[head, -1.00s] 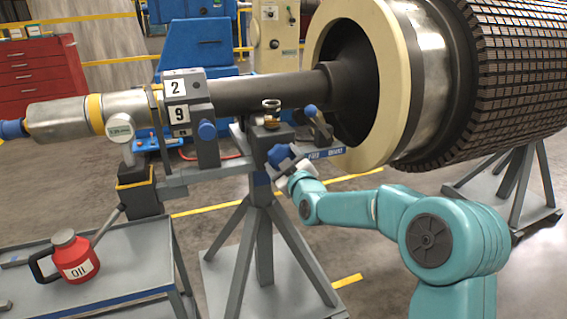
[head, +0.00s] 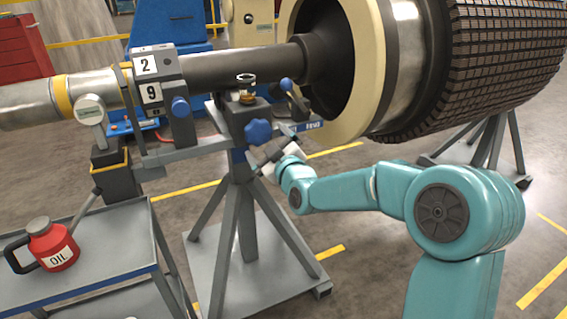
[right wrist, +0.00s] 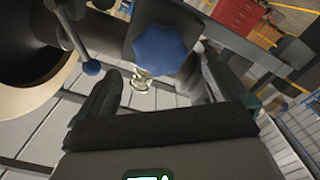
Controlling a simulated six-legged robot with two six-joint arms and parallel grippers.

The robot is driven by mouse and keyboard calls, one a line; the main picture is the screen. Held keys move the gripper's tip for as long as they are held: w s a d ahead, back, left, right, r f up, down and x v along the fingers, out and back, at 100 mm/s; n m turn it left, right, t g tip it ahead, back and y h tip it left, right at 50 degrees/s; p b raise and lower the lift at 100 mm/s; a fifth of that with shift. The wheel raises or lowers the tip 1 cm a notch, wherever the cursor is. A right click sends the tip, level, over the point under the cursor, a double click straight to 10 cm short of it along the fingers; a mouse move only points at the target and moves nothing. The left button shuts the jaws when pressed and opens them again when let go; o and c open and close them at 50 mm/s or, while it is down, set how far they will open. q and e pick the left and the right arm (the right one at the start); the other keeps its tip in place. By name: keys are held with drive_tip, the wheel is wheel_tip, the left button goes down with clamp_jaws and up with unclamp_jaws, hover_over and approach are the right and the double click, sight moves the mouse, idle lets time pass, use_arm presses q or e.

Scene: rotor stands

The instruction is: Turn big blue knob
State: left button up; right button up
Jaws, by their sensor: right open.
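The big blue knob (head: 258,132) is lobed and sits on the front of the dark stand head under the shaft. In the right wrist view the blue knob (right wrist: 163,48) is fully visible, ahead of and roughly between the fingers. My right gripper (head: 263,160) is open and empty, just below and to the right of the knob in the head view. In the right wrist view the open right gripper (right wrist: 158,85) shows a dark finger on each side, apart from the knob. My left gripper is out of view.
A smaller blue knob (head: 180,107) is on the numbered block to the left. A blue-tipped lever (head: 287,86) and a small brass-and-glass cup (head: 246,92) are close above the big knob. A red oil can (head: 53,246) stands on the grey cart (head: 100,262).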

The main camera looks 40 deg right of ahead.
drive_tip(key=v, duration=1.1)
drive_tip(key=shift+s+a, duration=0.15)
drive_tip(key=shift+a, duration=0.1)
